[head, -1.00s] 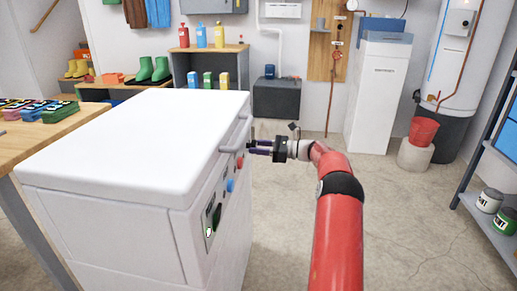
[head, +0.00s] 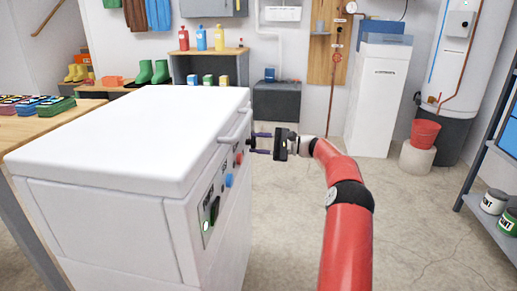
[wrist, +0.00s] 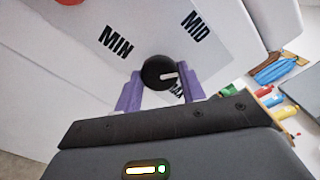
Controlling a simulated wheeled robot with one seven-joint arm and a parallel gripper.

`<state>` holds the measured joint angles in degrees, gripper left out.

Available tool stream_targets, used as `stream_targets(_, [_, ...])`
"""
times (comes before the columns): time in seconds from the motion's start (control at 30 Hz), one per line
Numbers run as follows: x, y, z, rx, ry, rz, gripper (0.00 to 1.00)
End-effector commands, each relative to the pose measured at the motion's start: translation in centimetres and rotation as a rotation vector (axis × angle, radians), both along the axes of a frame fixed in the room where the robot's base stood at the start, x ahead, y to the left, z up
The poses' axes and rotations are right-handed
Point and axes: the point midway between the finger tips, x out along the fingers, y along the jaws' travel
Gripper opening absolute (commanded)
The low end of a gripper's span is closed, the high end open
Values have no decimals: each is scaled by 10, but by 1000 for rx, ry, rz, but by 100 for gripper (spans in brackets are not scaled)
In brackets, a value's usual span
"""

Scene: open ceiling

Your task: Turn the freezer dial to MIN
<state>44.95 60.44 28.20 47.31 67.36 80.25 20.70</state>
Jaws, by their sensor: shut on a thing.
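The freezer (head: 130,130) is a white chest with a closed lid, on the left in the head view. Its black dial (wrist: 154,70) is round with a white pointer mark. The mark points right in the wrist view, between the MID label (wrist: 195,26) and the partly hidden MAX label (wrist: 178,91). The MIN label (wrist: 116,42) is at the upper left of the dial. My gripper (wrist: 160,82) has its two purple fingers on either side of the dial, shut on it. In the head view my gripper (head: 254,143) reaches the freezer's front from the right.
A lid handle (head: 236,126) sticks out close above my gripper. The floor (head: 420,225) to the right is clear.

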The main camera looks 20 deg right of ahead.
Motion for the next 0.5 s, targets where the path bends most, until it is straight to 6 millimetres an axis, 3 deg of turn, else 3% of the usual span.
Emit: stream_targets(0.5, [0, 0, -3, -274, -406, 1, 17])
